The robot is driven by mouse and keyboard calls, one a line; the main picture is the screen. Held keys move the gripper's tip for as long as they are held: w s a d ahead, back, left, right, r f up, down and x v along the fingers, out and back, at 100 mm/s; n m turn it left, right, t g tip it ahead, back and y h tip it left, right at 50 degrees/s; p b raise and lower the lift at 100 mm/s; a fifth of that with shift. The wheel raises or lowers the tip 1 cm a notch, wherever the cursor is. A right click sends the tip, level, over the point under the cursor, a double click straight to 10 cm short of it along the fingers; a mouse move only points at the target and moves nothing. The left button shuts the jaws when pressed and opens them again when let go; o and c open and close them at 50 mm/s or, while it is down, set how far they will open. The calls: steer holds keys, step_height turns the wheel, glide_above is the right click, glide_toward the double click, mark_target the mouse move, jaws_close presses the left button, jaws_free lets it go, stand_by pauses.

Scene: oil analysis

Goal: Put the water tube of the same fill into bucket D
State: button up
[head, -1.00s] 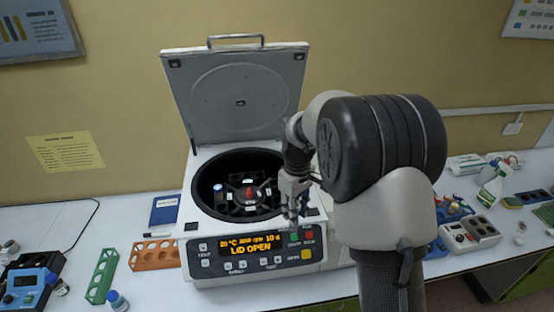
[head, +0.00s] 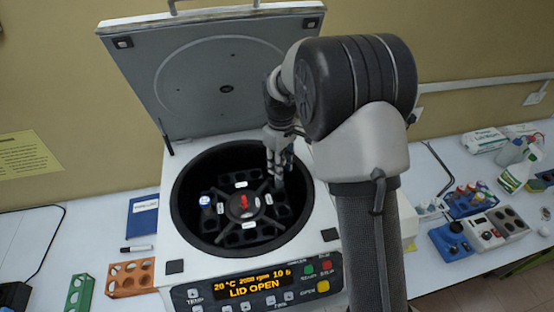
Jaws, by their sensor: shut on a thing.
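The centrifuge (head: 160,236) stands open, its display reading LID OPEN. Its rotor (head: 246,203) has a red centre knob and several dark buckets with small white labels, whose letters are too small to read. A tube with a white and blue cap (head: 205,200) sits in the left bucket. My gripper (head: 280,172) points down over the right rear of the bowl, above the rotor's right side. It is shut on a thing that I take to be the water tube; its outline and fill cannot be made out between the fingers.
The raised lid (head: 215,75) stands behind the bowl, close to my arm. An orange rack (head: 130,278), a green rack (head: 79,292) and a blue booklet (head: 143,216) lie to the left. Blue racks with coloured caps (head: 470,200) and bottles (head: 518,175) stand at the right.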

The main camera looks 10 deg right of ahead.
steer(key=shift+s+f, duration=0.15)
steer(key=shift+f, duration=0.1)
steer(key=shift+w+f+b, duration=0.25)
steer(key=shift+f+b, duration=0.15)
steer(key=shift+f, duration=0.3)
steer(key=shift+f+b, duration=3.35)
steer(key=shift+f, duration=1.6)
steer(key=o, duration=1.1)
steer(key=shift+o, duration=0.2)
